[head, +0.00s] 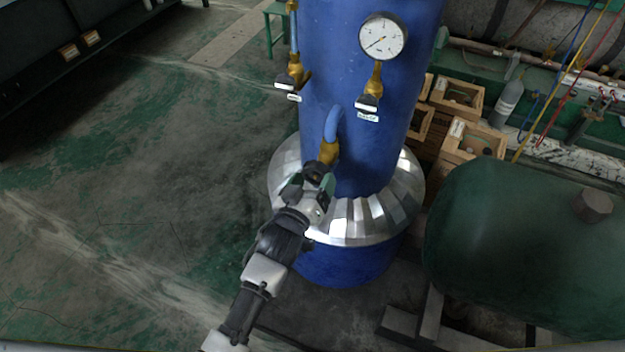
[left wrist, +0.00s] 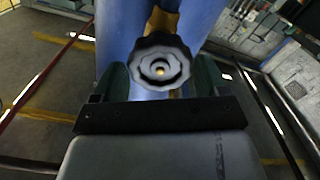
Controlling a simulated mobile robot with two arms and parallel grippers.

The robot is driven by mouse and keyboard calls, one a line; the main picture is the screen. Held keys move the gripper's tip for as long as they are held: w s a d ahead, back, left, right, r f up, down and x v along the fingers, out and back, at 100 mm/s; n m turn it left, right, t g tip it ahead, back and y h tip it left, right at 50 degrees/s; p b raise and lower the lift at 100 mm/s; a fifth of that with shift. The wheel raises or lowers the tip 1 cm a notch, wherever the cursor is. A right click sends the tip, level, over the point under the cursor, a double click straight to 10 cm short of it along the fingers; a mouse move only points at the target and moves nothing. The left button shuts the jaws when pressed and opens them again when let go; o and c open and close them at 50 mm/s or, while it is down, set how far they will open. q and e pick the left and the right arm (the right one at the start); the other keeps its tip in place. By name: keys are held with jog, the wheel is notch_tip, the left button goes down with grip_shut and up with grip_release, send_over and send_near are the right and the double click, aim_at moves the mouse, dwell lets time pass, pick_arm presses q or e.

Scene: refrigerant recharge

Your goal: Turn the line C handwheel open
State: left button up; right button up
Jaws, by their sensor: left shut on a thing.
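A dark, lobed handwheel with a pale hub (left wrist: 160,68) sits between the two green fingers of my left gripper (left wrist: 163,84) in the left wrist view. In the head view my left gripper (head: 319,180) is at the low brass valve (head: 328,152) on the front of the blue tank (head: 357,95), just above the silver collar. It is shut on the handwheel, which it mostly hides there. A blue pipe (head: 333,122) rises from this valve. I cannot read a line letter on it. My right gripper is out of view.
Two more brass valves with small labels, left (head: 295,72) and right (head: 372,92), sit higher on the tank, with a round gauge (head: 383,37) above the right one. A green tank (head: 530,245) stands at right. Wooden crates (head: 458,97) stand behind. The floor at left is clear.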

pick_arm(q)
jog(key=shift+r, duration=0.1)
jog(key=shift+r+n+p, duration=0.1)
jog(key=shift+n+p, duration=0.5)
jog(key=shift+n, duration=1.8)
jog(key=shift+n+p, duration=0.6)
jog(key=shift+n, duration=0.5)
jog(key=n, duration=0.2)
jog(key=shift+n, duration=0.3)
